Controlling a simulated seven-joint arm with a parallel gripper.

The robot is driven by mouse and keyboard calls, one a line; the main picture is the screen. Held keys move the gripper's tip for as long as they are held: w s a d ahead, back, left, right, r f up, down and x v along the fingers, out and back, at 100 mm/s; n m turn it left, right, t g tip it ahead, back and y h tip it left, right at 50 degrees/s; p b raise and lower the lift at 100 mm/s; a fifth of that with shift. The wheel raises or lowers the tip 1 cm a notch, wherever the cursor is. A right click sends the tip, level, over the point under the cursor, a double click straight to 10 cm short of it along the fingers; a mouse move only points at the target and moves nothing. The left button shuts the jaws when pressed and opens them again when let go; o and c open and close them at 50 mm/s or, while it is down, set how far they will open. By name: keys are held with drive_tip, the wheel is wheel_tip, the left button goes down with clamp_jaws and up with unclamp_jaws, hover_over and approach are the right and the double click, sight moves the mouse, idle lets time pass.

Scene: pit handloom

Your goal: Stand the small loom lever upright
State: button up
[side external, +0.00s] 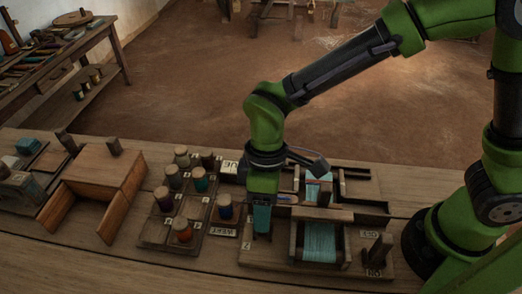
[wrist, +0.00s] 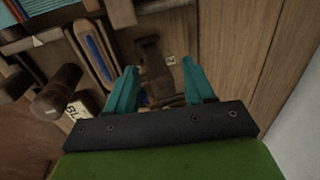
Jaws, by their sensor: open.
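My gripper (side external: 262,225) points down over the left end of the wooden loom base (side external: 282,257), its teal fingers apart. In the wrist view my open gripper (wrist: 159,80) has a small dark wooden piece (wrist: 151,58), seemingly the small lever, between and just beyond its fingertips. The piece looks tilted or lying, beside a small label. I cannot tell whether a finger touches it. In the side view the gripper hides this piece. Another dark wooden lever (side external: 379,249) stands at the loom's right end near the ON label.
A tray of several thread spools (side external: 155,232) stands just left of my gripper. A shuttle with blue thread (wrist: 99,53) lies close by in the wrist view. Teal warp threads (side external: 319,242) fill the loom's middle.

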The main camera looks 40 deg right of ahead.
drive_tip(key=shift+r, duration=3.15)
drive_tip(key=shift+f+m, duration=0.15)
drive_tip(key=shift+m, duration=0.15)
drive_tip(key=s+d+r+m+t, duration=0.1)
drive_tip(key=d+r+m+t, duration=0.2)
drive_tip(key=d, duration=0.5)
drive_tip(key=s+d+r+m+t, duration=0.1)
drive_tip(key=d+r+m+t, duration=0.2)
drive_tip(key=d+m, duration=0.2)
drive_tip(key=s+d+r+m+t, duration=0.1)
drive_tip(key=d+r+m, duration=0.3)
drive_tip(key=d, duration=0.7)
drive_tip(key=shift+m+t, duration=0.3)
drive_tip(key=shift+t, duration=0.6)
